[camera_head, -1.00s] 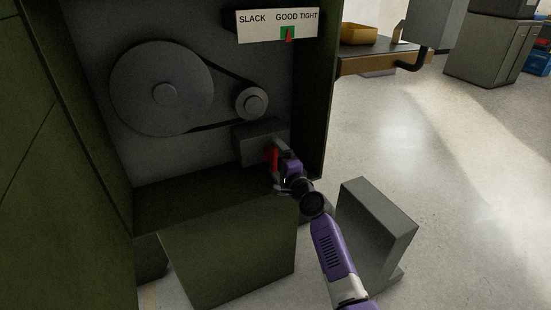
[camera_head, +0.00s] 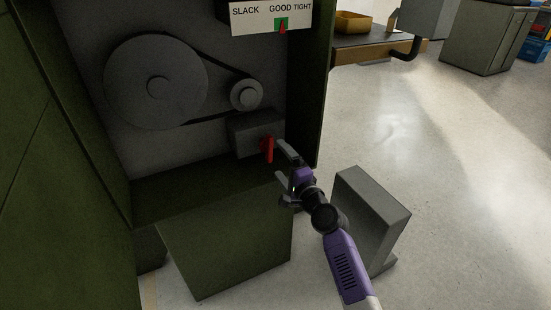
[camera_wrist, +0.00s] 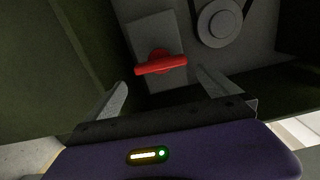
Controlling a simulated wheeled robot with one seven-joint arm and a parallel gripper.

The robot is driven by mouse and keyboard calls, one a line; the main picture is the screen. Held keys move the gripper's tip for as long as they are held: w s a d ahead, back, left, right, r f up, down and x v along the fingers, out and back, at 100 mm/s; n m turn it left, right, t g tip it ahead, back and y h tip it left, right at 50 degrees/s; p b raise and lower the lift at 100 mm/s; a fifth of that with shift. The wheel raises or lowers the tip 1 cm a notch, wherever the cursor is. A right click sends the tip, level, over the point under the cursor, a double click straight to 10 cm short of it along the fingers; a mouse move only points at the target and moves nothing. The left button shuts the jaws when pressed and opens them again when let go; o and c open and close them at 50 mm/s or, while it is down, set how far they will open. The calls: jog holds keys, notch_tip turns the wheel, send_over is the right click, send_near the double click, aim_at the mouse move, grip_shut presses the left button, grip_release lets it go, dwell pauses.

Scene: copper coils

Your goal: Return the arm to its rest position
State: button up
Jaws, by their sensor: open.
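My gripper (camera_head: 284,166) is open and empty, just right of and in front of the red handle (camera_head: 268,149) in the head view. The handle sits on a grey block (camera_head: 245,136) inside the green cabinet. In the wrist view the red handle (camera_wrist: 161,65) lies beyond my two spread fingers (camera_wrist: 160,92), with a visible gap between them and it. My purple arm reaches in from the lower right of the head view.
The green cabinet (camera_head: 306,90) holds a large pulley (camera_head: 155,82), a small pulley (camera_head: 246,94) and a belt. A gauge (camera_head: 271,17) has its red pointer on the green GOOD mark. A grey angled block (camera_head: 372,215) stands beside my arm. Open floor (camera_head: 440,170) lies to the right.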

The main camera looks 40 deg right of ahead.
dwell(0.3)
jog(key=s+a+r+n+g+y, duration=0.1)
jog(key=s+a+n+y, duration=0.1)
jog(key=s+a+n, duration=0.95)
jog(key=s+a+n+g+y, duration=0.1)
jog(key=s+a+n, duration=0.35)
jog(key=s, duration=1.35)
jog(key=s+a+r+n+g+y, duration=0.15)
jog(key=s+a+n, duration=0.45)
jog(key=s+a, duration=0.65)
notch_tip(320, 180, up, 13)
jog(key=s+d+p, duration=0.1)
jog(key=p, duration=1.3)
jog(key=shift+s+d+r+t, duration=0.15)
jog(key=shift+s+d+t, duration=0.1)
jog(key=shift+d+t, duration=0.2)
